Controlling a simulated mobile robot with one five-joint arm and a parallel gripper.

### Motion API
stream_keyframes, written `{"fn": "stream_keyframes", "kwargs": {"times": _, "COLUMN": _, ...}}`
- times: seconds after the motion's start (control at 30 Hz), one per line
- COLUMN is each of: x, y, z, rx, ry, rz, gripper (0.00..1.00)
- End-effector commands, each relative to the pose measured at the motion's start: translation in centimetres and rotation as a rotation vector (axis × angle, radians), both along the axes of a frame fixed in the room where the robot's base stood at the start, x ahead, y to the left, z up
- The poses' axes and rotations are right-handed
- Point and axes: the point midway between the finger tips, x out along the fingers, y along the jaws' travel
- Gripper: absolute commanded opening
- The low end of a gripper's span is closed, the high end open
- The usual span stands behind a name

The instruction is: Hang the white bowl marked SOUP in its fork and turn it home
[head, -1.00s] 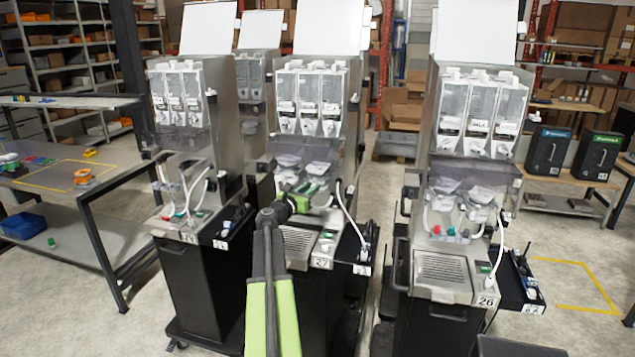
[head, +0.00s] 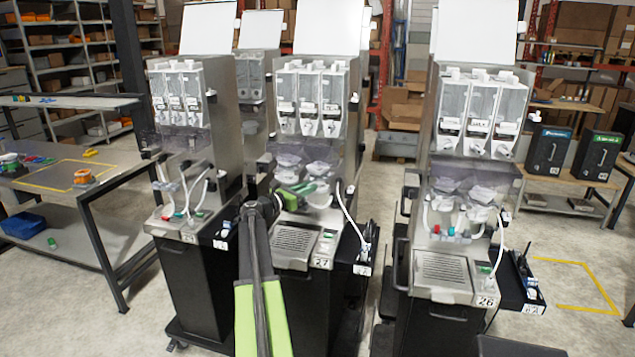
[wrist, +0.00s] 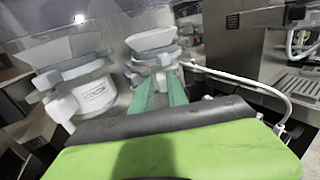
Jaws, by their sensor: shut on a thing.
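My gripper (wrist: 162,88) reaches into the middle dispenser; its two green fingers are shut on the white bowl (wrist: 156,64) at the right in the wrist view. That bowl looks upright, below a wider white funnel-shaped part (wrist: 151,38). No SOUP mark is readable on it. Whether it sits in its fork or is turned home, I cannot tell. Another white bowl (wrist: 92,96) hangs to the left, apart from the fingers; its label is too blurred to read surely. In the head view my green wrist (head: 305,190) hides much of this place.
The middle dispenser (head: 300,225), marked 27, has a drip grille and a white hose (head: 350,212) at its right. A white hose (wrist: 245,82) also runs right of the fingers. Similar dispensers stand left (head: 180,150) and right (head: 470,190). Floor shows between machines.

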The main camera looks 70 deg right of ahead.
Motion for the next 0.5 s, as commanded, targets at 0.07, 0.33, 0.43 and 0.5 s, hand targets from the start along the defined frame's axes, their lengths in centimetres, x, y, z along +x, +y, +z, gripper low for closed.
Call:
{"fn": "stream_keyframes", "kwargs": {"times": 0.07, "x": 0.31, "y": -0.89, "z": -0.03, "rx": 0.001, "ry": -0.001, "rz": -0.043, "gripper": 0.00}}
{"fn": "stream_keyframes", "kwargs": {"times": 0.33, "x": 0.32, "y": -0.72, "z": 0.00, "rx": 0.000, "ry": 0.000, "rz": -0.081, "gripper": 0.00}}
{"fn": "stream_keyframes", "kwargs": {"times": 0.43, "x": 0.40, "y": -0.78, "z": 0.02, "rx": 0.000, "ry": 0.000, "rz": -0.083, "gripper": 0.00}}
{"fn": "stream_keyframes", "kwargs": {"times": 0.5, "x": 0.62, "y": -0.97, "z": 0.04, "rx": 0.000, "ry": 0.001, "rz": -0.099, "gripper": 0.00}}
